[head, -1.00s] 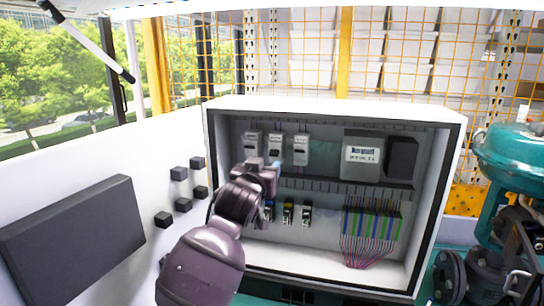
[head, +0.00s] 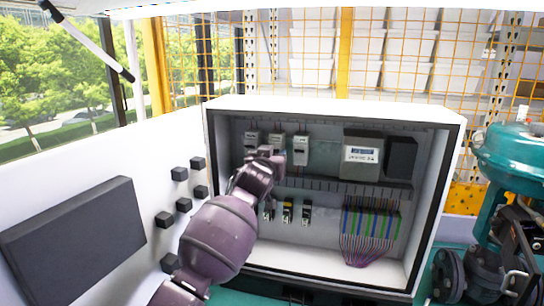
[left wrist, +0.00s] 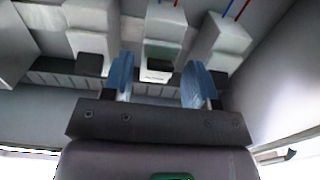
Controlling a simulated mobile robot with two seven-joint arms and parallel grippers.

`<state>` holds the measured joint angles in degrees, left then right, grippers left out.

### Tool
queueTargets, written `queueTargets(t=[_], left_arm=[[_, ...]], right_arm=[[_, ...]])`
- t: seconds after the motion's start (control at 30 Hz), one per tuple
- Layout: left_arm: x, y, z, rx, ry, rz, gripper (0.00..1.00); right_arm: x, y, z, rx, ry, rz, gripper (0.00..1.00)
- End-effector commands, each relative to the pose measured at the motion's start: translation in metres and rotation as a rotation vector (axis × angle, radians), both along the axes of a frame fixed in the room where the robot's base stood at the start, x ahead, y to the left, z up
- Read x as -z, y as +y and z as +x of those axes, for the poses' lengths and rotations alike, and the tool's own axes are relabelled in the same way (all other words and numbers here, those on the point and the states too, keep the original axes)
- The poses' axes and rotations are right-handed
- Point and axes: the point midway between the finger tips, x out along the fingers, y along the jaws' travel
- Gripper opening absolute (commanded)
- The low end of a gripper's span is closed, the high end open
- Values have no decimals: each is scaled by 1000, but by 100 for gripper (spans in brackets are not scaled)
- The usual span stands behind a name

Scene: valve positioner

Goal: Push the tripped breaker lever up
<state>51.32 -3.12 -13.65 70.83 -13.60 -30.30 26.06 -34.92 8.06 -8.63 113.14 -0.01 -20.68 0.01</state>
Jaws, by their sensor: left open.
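Three pale grey breakers sit in a row in the upper left of the open cabinet (head: 448,190): the left breaker (head: 252,138), the middle breaker (head: 275,141) and the right breaker (head: 301,150). My left gripper (head: 266,153) is inside the cabinet in front of the middle breaker and hides its lower part. In the left wrist view its blue fingers (left wrist: 159,82) are apart with nothing held. The middle breaker (left wrist: 165,28) shows between and beyond them, with a dark slot and a pale lever (left wrist: 157,76) at its lower end. Contact cannot be told. My right gripper is not in view.
A grey meter box (head: 362,155) is to the right of the breakers. Below are small terminal devices (head: 287,211) and coloured wiring (head: 368,225). The cabinet walls bound the space. A teal valve actuator (head: 510,155) stands at the far right.

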Motion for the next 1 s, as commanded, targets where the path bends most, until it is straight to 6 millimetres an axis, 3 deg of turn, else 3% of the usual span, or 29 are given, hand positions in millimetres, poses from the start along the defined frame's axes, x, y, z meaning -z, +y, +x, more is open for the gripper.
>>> queueTargets(t=[0.17,0.5,1.0], left_arm=[[0,0,0,0,0,0,53],[0,0,0,0,0,0,4],[-10,0,-1,1,153,50,4]], right_arm=[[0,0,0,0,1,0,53],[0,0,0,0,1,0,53],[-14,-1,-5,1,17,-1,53]])
